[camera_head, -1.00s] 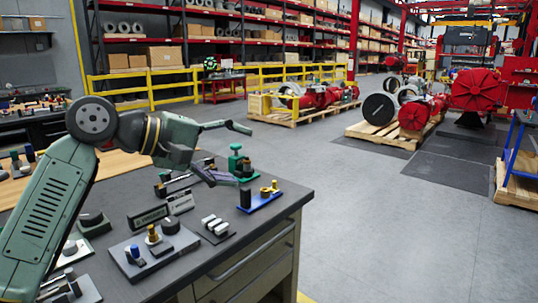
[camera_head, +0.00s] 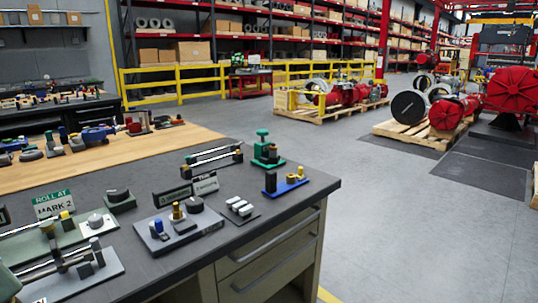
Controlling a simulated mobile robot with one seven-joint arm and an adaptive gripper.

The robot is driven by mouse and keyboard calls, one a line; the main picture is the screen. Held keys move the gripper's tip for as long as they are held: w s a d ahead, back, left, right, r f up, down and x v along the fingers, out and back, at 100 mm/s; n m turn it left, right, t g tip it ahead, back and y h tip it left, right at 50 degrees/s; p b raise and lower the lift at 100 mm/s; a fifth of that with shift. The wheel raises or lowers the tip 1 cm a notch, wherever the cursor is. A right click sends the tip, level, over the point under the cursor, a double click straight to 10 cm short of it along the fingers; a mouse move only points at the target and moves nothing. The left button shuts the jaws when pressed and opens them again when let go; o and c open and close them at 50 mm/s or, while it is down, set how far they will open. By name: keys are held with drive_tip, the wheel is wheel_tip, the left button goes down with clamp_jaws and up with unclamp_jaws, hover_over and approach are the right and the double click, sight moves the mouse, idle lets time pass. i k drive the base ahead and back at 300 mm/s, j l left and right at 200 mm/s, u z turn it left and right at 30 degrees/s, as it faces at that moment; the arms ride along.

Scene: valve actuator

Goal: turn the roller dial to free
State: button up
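I cannot tell for sure which part is the roller dial, and no "free" marking is readable. A light grey round knob (camera_head: 95,220) sits on a green plate with a rod and a brass-coloured part at the left. My gripper is out of view. Only a green piece at the bottom left corner shows, probably my arm.
The dark workbench (camera_head: 255,217) carries a grey plate with knobs (camera_head: 180,232), small dark placards (camera_head: 173,196), a green clamp-like device (camera_head: 266,152) and a blue plate with pegs (camera_head: 286,184). Clear floor lies right of the bench.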

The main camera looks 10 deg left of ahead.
sight(95, 221)
drive_tip(key=u, duration=1.5)
